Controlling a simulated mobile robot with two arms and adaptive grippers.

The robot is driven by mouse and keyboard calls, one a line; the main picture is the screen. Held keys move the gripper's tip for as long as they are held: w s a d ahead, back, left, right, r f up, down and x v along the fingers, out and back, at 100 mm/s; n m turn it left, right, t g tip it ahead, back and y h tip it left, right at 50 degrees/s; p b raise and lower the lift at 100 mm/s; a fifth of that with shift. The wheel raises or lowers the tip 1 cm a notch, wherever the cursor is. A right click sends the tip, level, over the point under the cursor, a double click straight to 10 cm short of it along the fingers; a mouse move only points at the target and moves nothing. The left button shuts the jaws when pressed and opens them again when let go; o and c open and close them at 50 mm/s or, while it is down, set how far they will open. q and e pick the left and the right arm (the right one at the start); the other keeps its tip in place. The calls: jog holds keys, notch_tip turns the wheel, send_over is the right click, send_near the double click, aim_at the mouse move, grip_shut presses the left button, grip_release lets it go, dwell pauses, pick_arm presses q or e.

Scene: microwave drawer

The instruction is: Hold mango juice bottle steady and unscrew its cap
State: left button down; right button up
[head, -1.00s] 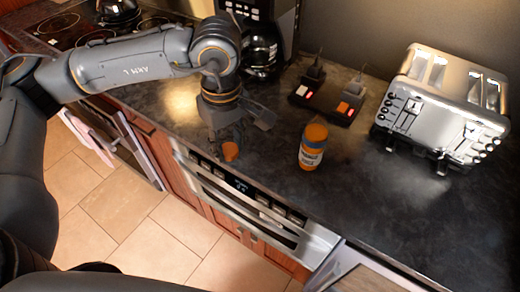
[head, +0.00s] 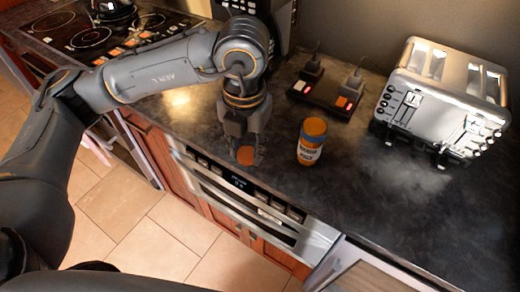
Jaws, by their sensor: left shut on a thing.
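The mango juice bottle (head: 311,142) is orange with a white and blue label. It stands upright on the dark counter in the head view, and its top looks orange. My left gripper (head: 245,150) points down just left of the bottle, apart from it, near the counter's front edge. It is shut on a small round orange piece that looks like a cap (head: 245,156). Whether the bottle's mouth is open or covered is too small to tell. My right gripper is out of view, and nothing holds the bottle.
A silver toaster (head: 440,98) stands at the right. A black power strip (head: 328,95) with plugs and lit red switches lies behind the bottle. A stove top (head: 85,35) is at the far left. The counter to the right of the bottle is clear.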

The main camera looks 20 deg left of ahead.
pick_arm(q)
jog(key=n, duration=0.4)
jog(key=shift+s+d+f, duration=0.1)
jog(key=shift+d+f, duration=0.05)
jog(key=shift+d, duration=0.25)
jog(key=n, duration=0.4)
jog(key=shift+s+d, duration=0.15)
jog(key=shift+d, duration=0.2)
jog(key=w+f+n, duration=0.2)
jog(key=w+f, duration=0.1)
jog(key=w, duration=0.1)
jog(key=w+a+f+n+p, duration=0.1)
jog(key=w+f+n, duration=0.2)
jog(key=w, duration=0.1)
jog(key=w+a+f+n+p, duration=0.1)
jog(key=w+f+n, duration=0.2)
jog(key=w, duration=0.1)
jog(key=shift+w, duration=0.25)
jog(key=shift+w+f, duration=0.15)
jog(key=shift+f, duration=0.1)
jog(key=f, duration=0.1)
jog(key=f+p, duration=0.2)
jog(key=shift+w+a, duration=0.1)
jog(key=shift+w, duration=0.15)
jog(key=shift+f, duration=0.3)
